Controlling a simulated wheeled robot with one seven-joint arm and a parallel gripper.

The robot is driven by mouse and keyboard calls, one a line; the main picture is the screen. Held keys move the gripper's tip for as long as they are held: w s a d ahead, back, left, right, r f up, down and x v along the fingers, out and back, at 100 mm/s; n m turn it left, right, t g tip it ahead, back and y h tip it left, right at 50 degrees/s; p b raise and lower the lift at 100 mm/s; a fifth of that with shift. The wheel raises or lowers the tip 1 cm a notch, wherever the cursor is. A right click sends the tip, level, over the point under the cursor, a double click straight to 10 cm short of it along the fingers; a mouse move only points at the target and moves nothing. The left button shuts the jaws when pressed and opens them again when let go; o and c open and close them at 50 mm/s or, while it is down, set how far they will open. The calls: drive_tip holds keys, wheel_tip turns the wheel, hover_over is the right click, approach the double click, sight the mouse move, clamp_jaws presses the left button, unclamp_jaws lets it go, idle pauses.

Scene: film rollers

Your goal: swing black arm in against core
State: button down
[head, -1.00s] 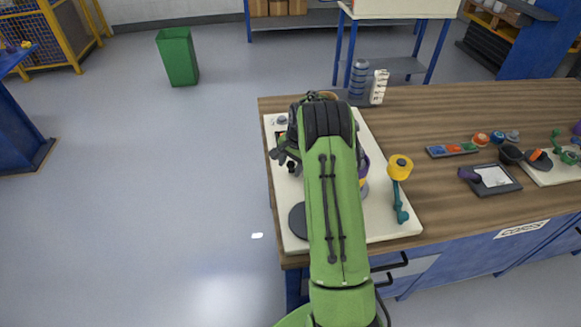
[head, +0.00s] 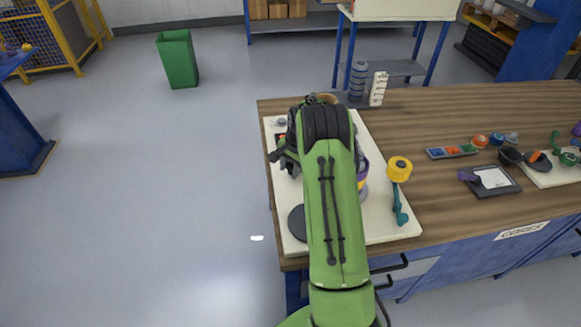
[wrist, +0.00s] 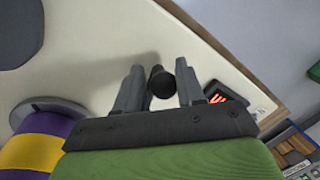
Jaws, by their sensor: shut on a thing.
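In the wrist view my gripper (wrist: 159,68) has its two grey fingers around a black round-ended piece (wrist: 161,84), which looks like the end of the black arm. The rest of that arm is hidden. The core (wrist: 42,142), banded purple and yellow, stands at the lower left of the wrist view, apart from the fingers, on a grey round base. My gripper (head: 286,158) is partly hidden there, low over the cream board (head: 270,200).
A yellow roller (head: 398,169) on a teal arm (head: 399,205) stands at the board's right side. A dark disc (head: 298,222) lies at its front left. A small device with a red display (wrist: 226,97) is close to the right finger. Trays and parts lie farther right.

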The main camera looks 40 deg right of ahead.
drive_tip(key=m, duration=0.1)
drive_tip(key=w+m, duration=0.1)
drive_tip(key=w+m+p, duration=0.1)
drive_tip(key=shift+w+d+r+h, duration=0.2)
drive_tip(key=shift+w+d+h, duration=0.1)
drive_tip(key=shift+h, duration=0.1)
drive_tip(key=shift+w+d+m+h, duration=0.15)
drive_tip(key=shift+w+d+m, duration=0.25)
drive_tip(key=shift+m, duration=0.55)
drive_tip(key=shift+w+d+m+h, duration=0.15)
drive_tip(key=shift+w+d+m, duration=0.15)
drive_tip(key=shift+m, duration=0.65)
drive_tip(key=shift+r, duration=0.1)
drive_tip(key=c, duration=0.9)
unclamp_jaws()
drive_tip(key=shift+w, duration=0.1)
drive_tip(key=shift+o, duration=0.2)
drive_tip(key=shift+f, duration=0.2)
drive_tip(key=s+r+p, duration=0.2)
drive_tip(key=s+r, duration=0.1)
drive_tip(key=r, duration=1.2)
drive_tip(key=shift+a+r, duration=0.25)
drive_tip(key=shift+a, duration=0.15)
